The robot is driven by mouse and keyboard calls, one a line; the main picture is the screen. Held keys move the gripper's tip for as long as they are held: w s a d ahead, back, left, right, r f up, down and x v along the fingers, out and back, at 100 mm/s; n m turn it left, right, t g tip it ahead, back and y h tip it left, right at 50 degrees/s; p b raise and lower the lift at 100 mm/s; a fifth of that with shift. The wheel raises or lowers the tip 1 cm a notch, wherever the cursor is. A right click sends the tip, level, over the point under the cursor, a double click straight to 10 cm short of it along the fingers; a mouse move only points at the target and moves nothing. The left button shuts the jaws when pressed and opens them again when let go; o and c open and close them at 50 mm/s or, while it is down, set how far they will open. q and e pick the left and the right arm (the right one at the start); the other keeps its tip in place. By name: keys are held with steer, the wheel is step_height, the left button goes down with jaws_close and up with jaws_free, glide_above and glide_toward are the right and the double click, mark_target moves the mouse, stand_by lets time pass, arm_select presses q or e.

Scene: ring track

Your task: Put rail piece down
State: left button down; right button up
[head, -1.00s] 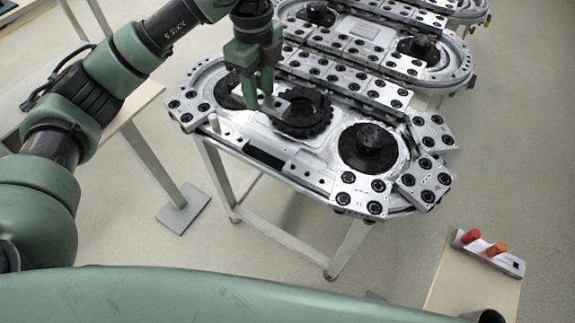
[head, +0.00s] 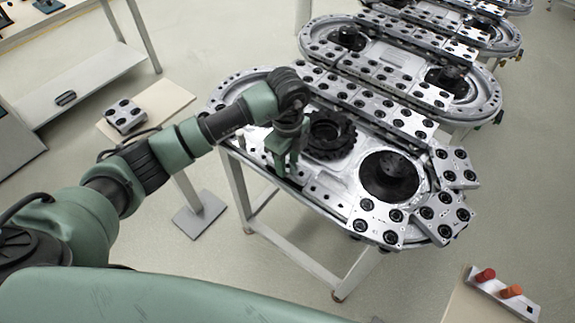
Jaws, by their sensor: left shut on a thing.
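The ring track (head: 340,182) is a silver oval table-top track, with carriages of black rollers on its rim. My left gripper (head: 287,168) is over the track's near left side, fingers pointing down, beside a black toothed wheel (head: 329,136). It is shut on what I take to be the rail piece, near the track's front edge. The fingers hide most of that piece, and I cannot tell whether it touches the track. My right gripper is out of view.
A black round hub (head: 389,177) and several roller carriages (head: 376,222) occupy the track's right end. A loose carriage (head: 124,115) lies on a small side table (head: 160,100) at left. More tracks stand behind.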

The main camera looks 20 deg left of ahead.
mark_target(288, 166)
arm_select(q)
step_height(288, 166, down, 3)
steer(key=shift+r, duration=0.2)
steer(key=c, duration=0.9)
jaws_free()
steer(key=shift+s+f, duration=0.1)
steer(key=shift+f, duration=0.1)
steer(key=shift+o, duration=0.2)
step_height(288, 166, up, 12)
steer(key=b, duration=0.3)
steer(key=shift+r, duration=0.1)
